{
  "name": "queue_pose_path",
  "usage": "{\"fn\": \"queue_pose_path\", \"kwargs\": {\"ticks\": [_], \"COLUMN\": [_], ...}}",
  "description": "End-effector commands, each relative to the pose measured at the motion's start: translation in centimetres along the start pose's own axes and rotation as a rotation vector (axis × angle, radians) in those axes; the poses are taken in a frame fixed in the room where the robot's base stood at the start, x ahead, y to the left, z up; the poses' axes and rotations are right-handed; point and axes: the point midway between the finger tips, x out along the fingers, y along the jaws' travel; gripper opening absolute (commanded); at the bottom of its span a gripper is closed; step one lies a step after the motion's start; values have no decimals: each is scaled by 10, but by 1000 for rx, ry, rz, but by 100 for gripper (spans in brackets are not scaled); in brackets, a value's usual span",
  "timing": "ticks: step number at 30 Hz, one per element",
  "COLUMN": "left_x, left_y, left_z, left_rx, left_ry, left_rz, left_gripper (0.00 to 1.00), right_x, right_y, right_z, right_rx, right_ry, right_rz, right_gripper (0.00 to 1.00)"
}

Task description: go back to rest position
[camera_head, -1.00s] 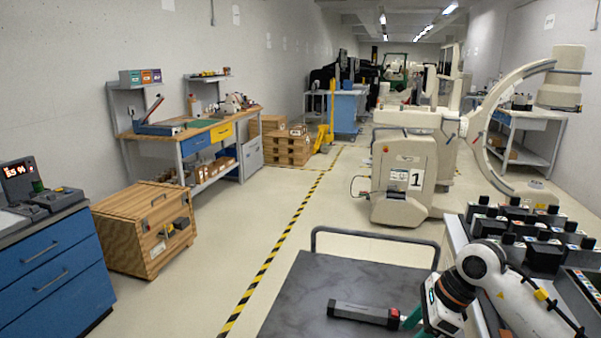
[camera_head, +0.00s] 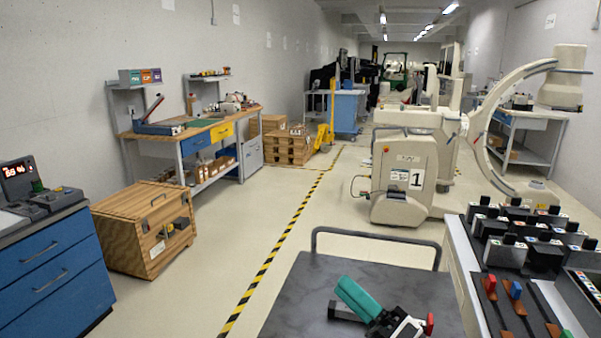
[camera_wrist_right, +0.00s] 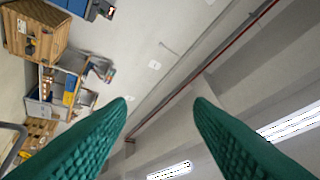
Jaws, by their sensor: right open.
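My right gripper (camera_head: 346,287) is at the bottom of the head view, over the dark cart top, with its teal fingers pointing up and to the left. In the right wrist view its two teal fingers (camera_wrist_right: 160,101) are spread apart with nothing between them. A black bar-shaped device (camera_head: 341,312) lies on the cart (camera_head: 300,290). Most of it is hidden behind the right gripper, and only its left end shows clearly. My left gripper is not in view.
A grey handle rail (camera_head: 375,240) stands at the cart's far edge. At right, a bench holds several black devices (camera_head: 497,252) and red and blue-tipped items (camera_head: 515,289). A wooden crate (camera_head: 145,230) and blue drawers (camera_head: 55,265) stand at left. The middle floor is clear.

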Motion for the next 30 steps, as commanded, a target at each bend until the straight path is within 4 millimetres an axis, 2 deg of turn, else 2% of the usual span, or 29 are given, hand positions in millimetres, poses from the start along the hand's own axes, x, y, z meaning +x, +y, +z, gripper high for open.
{"fn": "queue_pose_path", "kwargs": {"ticks": [4, 6, 8, 10, 12, 15, 18, 24, 30], "left_x": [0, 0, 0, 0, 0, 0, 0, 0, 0], "left_y": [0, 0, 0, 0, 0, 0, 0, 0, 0], "left_z": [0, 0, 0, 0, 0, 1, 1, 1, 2], "left_rx": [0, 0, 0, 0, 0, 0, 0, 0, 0], "left_ry": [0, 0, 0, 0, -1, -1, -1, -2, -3], "left_rz": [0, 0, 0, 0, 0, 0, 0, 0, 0], "left_gripper": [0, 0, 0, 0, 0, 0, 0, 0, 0], "right_x": [-46, -78, -110, -151, -193, -240, -274, -322, -354], "right_y": [27, 49, 70, 93, 112, 125, 126, 114, 95], "right_z": [-34, -41, -38, -24, -1, 37, 72, 129, 176], "right_rx": [405, 594, 752, 932, 1098, 1275, 1399, 1560, 1665], "right_ry": [427, 622, 786, 971, 1144, 1333, 1467, 1652, 1783], "right_rz": [110, 188, 269, 378, 500, 661, 798, 1031, 1240], "right_gripper": [47, 47, 47, 47, 47, 47, 47, 47, 47]}}
